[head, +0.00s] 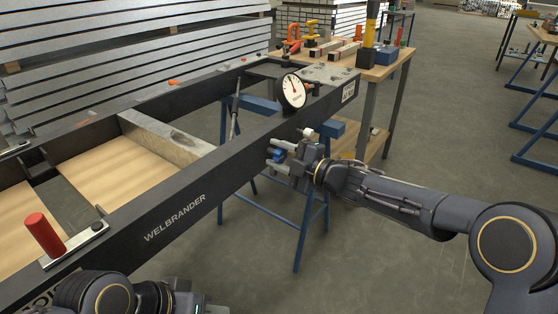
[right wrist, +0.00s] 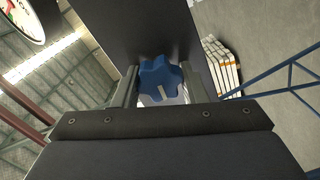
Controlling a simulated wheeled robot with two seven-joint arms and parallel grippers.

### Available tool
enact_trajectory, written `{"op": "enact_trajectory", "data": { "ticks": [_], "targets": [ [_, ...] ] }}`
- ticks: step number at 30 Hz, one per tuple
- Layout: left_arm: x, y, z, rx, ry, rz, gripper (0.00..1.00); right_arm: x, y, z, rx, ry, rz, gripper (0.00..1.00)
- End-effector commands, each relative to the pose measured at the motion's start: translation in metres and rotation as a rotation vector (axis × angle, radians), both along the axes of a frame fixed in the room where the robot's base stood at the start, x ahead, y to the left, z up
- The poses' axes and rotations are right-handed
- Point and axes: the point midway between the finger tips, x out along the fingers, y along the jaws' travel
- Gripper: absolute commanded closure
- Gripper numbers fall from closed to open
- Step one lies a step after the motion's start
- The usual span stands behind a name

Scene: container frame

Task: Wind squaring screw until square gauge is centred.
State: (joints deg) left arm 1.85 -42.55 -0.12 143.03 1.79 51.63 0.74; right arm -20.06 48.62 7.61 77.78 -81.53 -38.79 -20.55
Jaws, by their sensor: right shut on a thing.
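The squaring screw has a blue lobed knob (head: 277,156) on the outer face of the black frame's near beam. My right gripper (head: 279,158) is shut on this knob. In the right wrist view the knob (right wrist: 160,76) sits between the two fingers, close to the dark beam face. The square gauge (head: 292,91) is a round white dial standing on the beam above the knob. Its needle is too small to read surely. Part of the dial (right wrist: 25,18) shows in the right wrist view's corner. My left arm shows at the bottom left of the head view; its fingertips are not clear.
The black frame (head: 175,221), marked WELBRANDER, rests on blue trestles (head: 303,232). A red-handled clamp (head: 45,234) is on its near left part. A workbench (head: 398,62) with tools stands behind the frame's far end. Grey panels (head: 130,50) are stacked behind.

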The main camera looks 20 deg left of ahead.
Motion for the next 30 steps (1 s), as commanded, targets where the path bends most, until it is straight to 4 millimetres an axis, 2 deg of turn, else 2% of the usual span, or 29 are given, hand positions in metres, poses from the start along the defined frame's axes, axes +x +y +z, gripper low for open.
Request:
{"op": "enact_trajectory", "data": {
  "ticks": [3,12,30],
  "targets": [
    [0.0,0.0,-0.009,0.0,0.0,0.0,0.64,0.0,0.0,-0.004,-0.031,-0.079,0.0,0.84],
    [0.0,0.0,-0.019,0.0,0.0,0.0,0.64,0.0,0.0,-0.004,-0.083,-0.217,0.0,0.84],
    [0.0,0.0,-0.021,0.0,0.0,0.0,0.64,0.0,0.0,-0.004,-0.1,-0.263,0.0,0.84]
  ]
}}
